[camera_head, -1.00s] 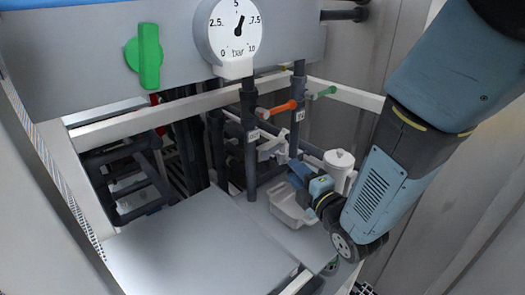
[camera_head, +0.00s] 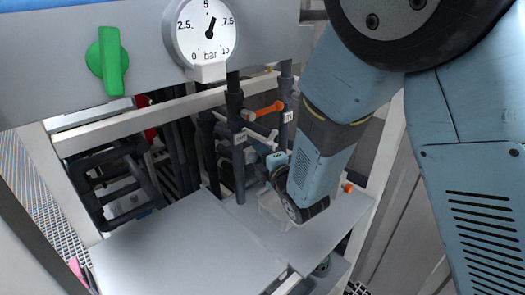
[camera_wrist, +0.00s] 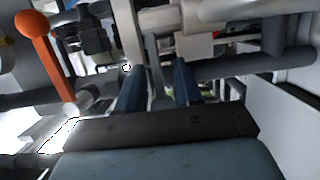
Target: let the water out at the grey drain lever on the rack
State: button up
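The grey drain lever (camera_head: 259,133) appears as a pale grey handle on the dark pipework, below an orange lever (camera_head: 268,108); my arm partly hides that area in the head view. My gripper (camera_wrist: 158,78) shows two dark blue fingers standing apart in the wrist view. A pale grey bar (camera_wrist: 133,38) runs down to the gap between them, close to the left finger. I cannot tell whether it is the drain lever or whether a finger touches it. In the head view my gripper (camera_head: 274,162) is just below the grey lever, its fingers mostly hidden.
A gauge (camera_head: 203,35) and a green handle (camera_head: 108,62) sit on the panel above. The orange lever is also at left in the wrist view (camera_wrist: 42,50). Pipes crowd around the fingers. The grey top (camera_head: 190,245) in front is clear.

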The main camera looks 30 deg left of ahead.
jog(key=shift+w+a, duration=0.2)
jog(key=shift+w, duration=0.05)
jog(key=shift+c, duration=0.2)
jog(key=shift+d, duration=0.1)
grip_shut()
jog(key=shift+f, duration=0.1)
